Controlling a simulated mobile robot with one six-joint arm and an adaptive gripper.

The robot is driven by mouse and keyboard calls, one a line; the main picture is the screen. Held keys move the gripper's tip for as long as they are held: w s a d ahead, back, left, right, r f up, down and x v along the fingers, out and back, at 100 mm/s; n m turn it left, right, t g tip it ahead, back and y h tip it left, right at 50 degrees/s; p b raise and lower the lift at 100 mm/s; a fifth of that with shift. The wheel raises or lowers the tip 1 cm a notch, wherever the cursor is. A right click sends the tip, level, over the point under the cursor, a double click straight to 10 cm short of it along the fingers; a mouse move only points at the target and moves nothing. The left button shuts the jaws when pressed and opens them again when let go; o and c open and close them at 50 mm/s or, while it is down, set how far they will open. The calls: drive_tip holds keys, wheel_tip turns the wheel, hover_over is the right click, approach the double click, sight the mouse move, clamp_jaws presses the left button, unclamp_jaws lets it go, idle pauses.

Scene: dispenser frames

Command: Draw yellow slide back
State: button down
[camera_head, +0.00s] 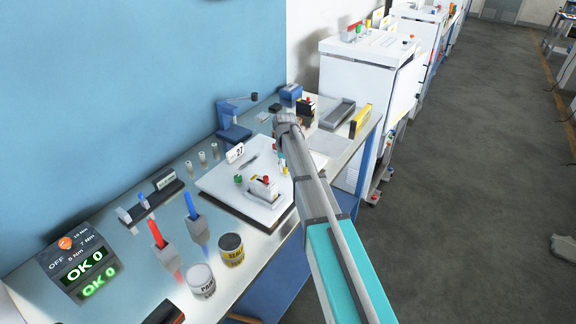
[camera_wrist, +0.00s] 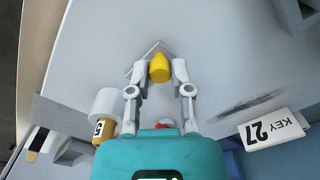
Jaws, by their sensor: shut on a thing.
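The yellow slide (camera_wrist: 160,68) shows in the wrist view as a small rounded yellow piece on a pale plate (camera_wrist: 215,45). My gripper (camera_wrist: 160,77) has one finger on each side of it and is shut on it. A white angular edge shows just behind the yellow piece. In the head view my arm covers most of the gripper and the slide.
A "KEY 27" sign (camera_wrist: 270,130) stands right of the gripper in the wrist view. A white cylinder (camera_wrist: 106,103) is at lower left. On the bench are a blue press (camera_head: 233,133), two paint tins (camera_head: 201,280), screwdrivers (camera_head: 157,234) and an "OK 0" display (camera_head: 80,265).

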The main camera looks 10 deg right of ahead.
drive_tip(key=shift+s+a, duration=0.15)
drive_tip(key=c, duration=0.5)
unclamp_jaws()
drive_tip(key=shift+w+d, duration=0.8)
drive_tip(key=shift+w, duration=0.15)
drive_tip(key=shift+w+d+r+p, duration=0.1)
drive_tip(key=shift+d+r+p, duration=0.05)
drive_tip(key=shift+r+p, duration=0.2)
wheel_tip(320, 180, up, 13)
drive_tip(key=p, duration=1.3)
drive_tip(key=s+f+b, duration=0.3)
drive_tip(key=s, duration=0.7)
drive_tip(key=s+a+f+b, duration=0.1)
drive_tip(key=s+f+b, duration=0.3)
drive_tip(key=s, duration=0.6)
drive_tip(key=s+a+f+b, duration=0.1)
drive_tip(key=s+f+b, duration=0.3)
drive_tip(key=s, duration=0.7)
drive_tip(key=shift+f, duration=0.1)
